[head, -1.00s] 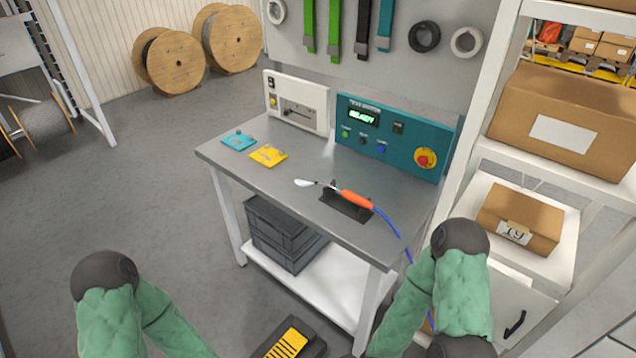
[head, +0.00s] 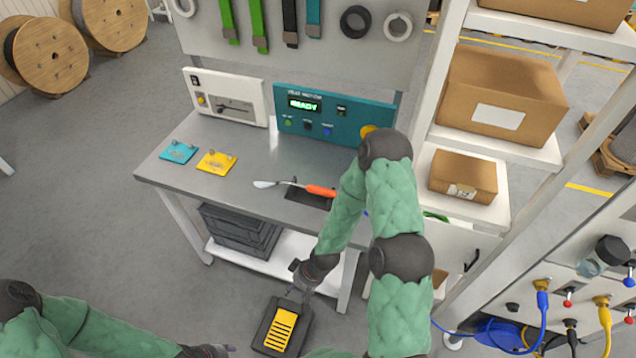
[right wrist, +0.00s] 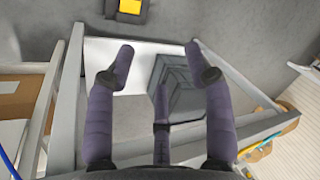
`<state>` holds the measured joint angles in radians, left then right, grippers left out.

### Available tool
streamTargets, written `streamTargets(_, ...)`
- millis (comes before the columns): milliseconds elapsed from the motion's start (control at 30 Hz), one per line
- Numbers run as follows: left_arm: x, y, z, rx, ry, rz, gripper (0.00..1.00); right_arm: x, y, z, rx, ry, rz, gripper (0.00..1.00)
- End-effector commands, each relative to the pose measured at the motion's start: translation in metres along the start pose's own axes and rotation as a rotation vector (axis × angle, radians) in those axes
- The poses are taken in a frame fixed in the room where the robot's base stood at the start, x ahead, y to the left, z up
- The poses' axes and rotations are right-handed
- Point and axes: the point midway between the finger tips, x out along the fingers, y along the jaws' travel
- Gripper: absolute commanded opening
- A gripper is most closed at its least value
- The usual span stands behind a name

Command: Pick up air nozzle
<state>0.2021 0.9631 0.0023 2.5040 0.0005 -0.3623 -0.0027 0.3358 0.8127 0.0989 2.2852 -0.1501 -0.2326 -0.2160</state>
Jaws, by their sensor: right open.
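The air nozzle (head: 320,190) has an orange handle and a thin metal neck with a pale tip pointing left. It rests on a black holder (head: 297,194) on the grey workbench (head: 233,140). My right arm hides its handle end in the head view. My right gripper (head: 298,291) hangs low in front of the bench, below and apart from the nozzle. In the right wrist view it is open and empty, its fingers (right wrist: 158,72) spread over the lower shelf. My left arm is at the bottom left, and its gripper is barely visible at the frame's lower edge.
A teal test panel (head: 335,116) and a white instrument (head: 225,95) stand at the bench's back. A blue plate (head: 178,151) and a yellow plate (head: 217,162) lie left. A pedal (head: 283,328) is on the floor.

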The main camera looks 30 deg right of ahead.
Motion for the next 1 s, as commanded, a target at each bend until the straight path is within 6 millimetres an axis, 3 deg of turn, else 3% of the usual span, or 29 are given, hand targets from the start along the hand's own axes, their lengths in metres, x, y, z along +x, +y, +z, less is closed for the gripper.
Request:
streamTargets(33,-0.002,0.001,0.000,0.000,0.000,0.000,0.40,-0.010,0.012,-0.024,-0.061,0.037,0.015,0.53)
streamTargets(167,0.000,0.000,0.000,-0.001,0.000,0.000,0.40,-0.037,0.044,-0.081,-0.251,0.116,0.071,0.53)
streamTargets(267,0.000,0.000,0.000,-0.001,0.000,0.000,0.40,-0.070,0.075,-0.127,-0.414,0.171,0.145,0.53)
streamTargets(400,0.000,0.000,0.000,-0.001,0.000,0.000,0.40,-0.129,0.120,-0.183,-0.638,0.218,0.280,0.53)
streamTargets(500,0.000,0.000,0.000,-0.001,0.000,0.000,0.40,-0.166,0.144,-0.209,-0.755,0.225,0.366,0.53)
streamTargets(600,0.000,0.000,0.000,-0.001,0.000,0.000,0.40,-0.190,0.159,-0.223,-0.828,0.221,0.424,0.53)
streamTargets(733,0.001,-0.001,0.000,-0.001,0.000,0.000,0.40,-0.199,0.169,-0.231,-0.867,0.214,0.455,0.53)
streamTargets(1000,0.009,-0.003,-0.001,-0.001,0.000,0.000,0.40,-0.166,0.181,-0.246,-0.870,0.214,0.458,0.53)
